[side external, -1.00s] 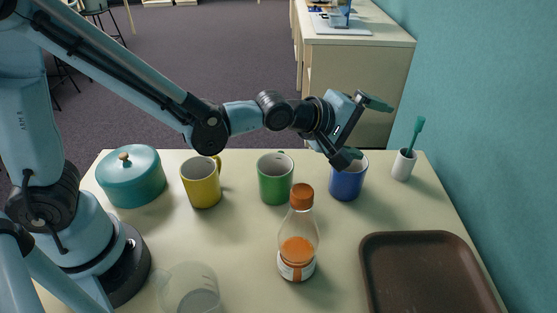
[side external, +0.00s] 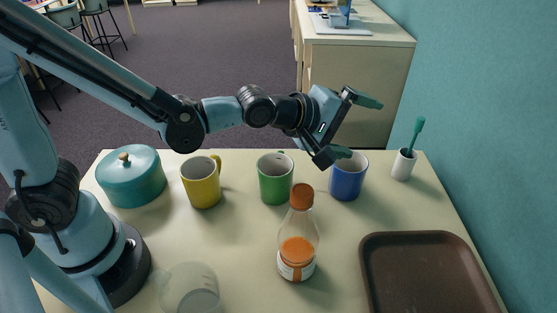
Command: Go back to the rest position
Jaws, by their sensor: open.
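My gripper (side external: 357,127) is open and empty, with its green-tipped fingers spread and pointing right. It shows above the back edge of the table, in front of the cabinet in the picture. Its lower fingertip overlaps the rim of the blue mug (side external: 347,182) in this view; I cannot tell the true gap between them. My arm reaches in from the upper left.
On the table (side external: 235,240) stand a teal lidded pot (side external: 131,180), yellow mug (side external: 201,186), green mug (side external: 275,182), orange-capped bottle (side external: 297,250), clear glass (side external: 190,290), white cup with a green brush (side external: 403,165) and brown tray (side external: 425,275). A cabinet (side external: 365,70) stands behind.

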